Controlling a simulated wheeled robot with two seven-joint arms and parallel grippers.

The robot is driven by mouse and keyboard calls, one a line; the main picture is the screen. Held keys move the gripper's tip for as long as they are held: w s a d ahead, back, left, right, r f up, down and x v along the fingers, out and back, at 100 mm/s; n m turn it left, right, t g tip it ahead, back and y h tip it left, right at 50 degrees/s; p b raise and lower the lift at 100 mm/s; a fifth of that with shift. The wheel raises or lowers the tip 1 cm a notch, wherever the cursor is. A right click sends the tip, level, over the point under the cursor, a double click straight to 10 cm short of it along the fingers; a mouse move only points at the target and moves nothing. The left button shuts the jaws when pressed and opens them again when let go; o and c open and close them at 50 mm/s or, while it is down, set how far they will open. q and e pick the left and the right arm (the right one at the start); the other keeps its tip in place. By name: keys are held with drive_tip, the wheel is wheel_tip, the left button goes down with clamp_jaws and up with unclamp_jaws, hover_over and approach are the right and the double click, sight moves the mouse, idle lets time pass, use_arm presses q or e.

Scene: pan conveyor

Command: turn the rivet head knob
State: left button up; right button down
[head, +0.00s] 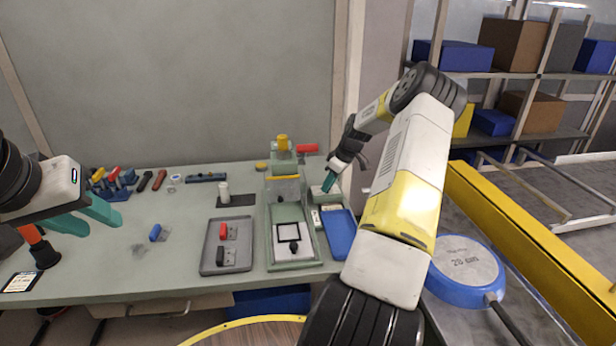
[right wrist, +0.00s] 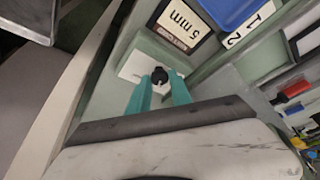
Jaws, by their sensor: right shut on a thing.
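The knob (right wrist: 158,75) is small and black and sits on a white plate beside a "5 mm" label in the right wrist view. My right gripper (right wrist: 159,84) has its teal fingertips on either side of the knob and is shut on it. In the head view my right gripper (head: 328,187) reaches down at the right side of the green press (head: 292,263), and its fingers hide the knob there. My left gripper (head: 106,229) is open and empty above the left part of the table, its two teal fingers apart.
A grey tray (head: 209,262) holds a red-topped and a dark piece. A blue tray (head: 341,240) lies right of the press. Tools lie along the table's back left. A blue round device (head: 461,265) and a yellow rail (head: 520,236) stand at the right.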

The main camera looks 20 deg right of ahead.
drive_tip(key=m+h, duration=0.1)
drive_tip(key=m, duration=0.3)
drive_tip(key=m+h, duration=0.1)
drive_tip(key=m, duration=0.1)
drive_tip(key=shift+a+r+m+t+h, duration=0.1)
drive_tip(key=shift+a+m+t+h, duration=0.2)
drive_tip(key=shift+t, duration=0.1)
drive_tip(key=m+h, duration=0.1)
drive_tip(key=m, duration=0.3)
drive_tip(key=shift+a+m+h, duration=0.1)
drive_tip(key=shift+m+h, duration=0.2)
drive_tip(key=shift+h, duration=0.1)
drive_tip(key=c, duration=1.2)
unclamp_jaws()
drive_tip(key=v, duration=0.7)
drive_tip(key=shift+s+a+r, duration=0.1)
drive_tip(key=shift+r, duration=0.25)
